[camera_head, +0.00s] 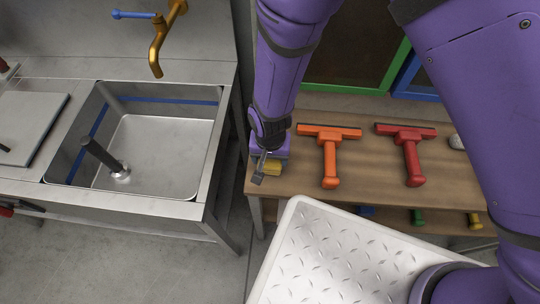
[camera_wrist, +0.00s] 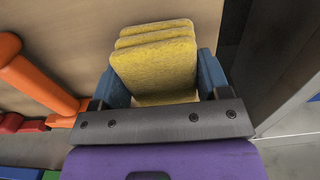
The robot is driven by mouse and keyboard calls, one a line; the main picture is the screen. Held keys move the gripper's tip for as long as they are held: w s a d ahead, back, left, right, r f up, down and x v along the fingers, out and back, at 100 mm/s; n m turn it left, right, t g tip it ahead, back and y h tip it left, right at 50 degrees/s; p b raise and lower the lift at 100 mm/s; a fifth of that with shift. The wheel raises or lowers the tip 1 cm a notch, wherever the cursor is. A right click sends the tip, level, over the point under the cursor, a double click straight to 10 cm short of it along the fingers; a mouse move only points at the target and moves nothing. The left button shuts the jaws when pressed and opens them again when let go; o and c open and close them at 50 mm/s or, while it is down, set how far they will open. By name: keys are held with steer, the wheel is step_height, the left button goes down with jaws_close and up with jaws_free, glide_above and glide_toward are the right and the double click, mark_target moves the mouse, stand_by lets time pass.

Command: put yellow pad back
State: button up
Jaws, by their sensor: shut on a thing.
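The yellow pad (camera_wrist: 155,72) is between the two blue fingers of my gripper (camera_wrist: 160,82) in the wrist view. Two more yellow edges show just behind it, like a stack of similar pads; I cannot tell which of them the fingers hold. My gripper is shut on the yellow pad. My wrist partly hides it, and I cannot tell whether it touches the bench top.
An orange squeegee (camera_head: 330,158) and a red squeegee (camera_head: 413,160) lie on the bench to the right. A steel sink (camera_head: 160,150) with a dark upright pipe stands left, across a narrow gap. Coloured handles show on the shelf below the bench.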

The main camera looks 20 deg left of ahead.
steer(key=shift+f, duration=0.3)
steer(key=shift+f, duration=0.1)
steer(key=o, duration=0.9)
step_height(320, 180, up, 12)
steer(key=shift+r, duration=0.2)
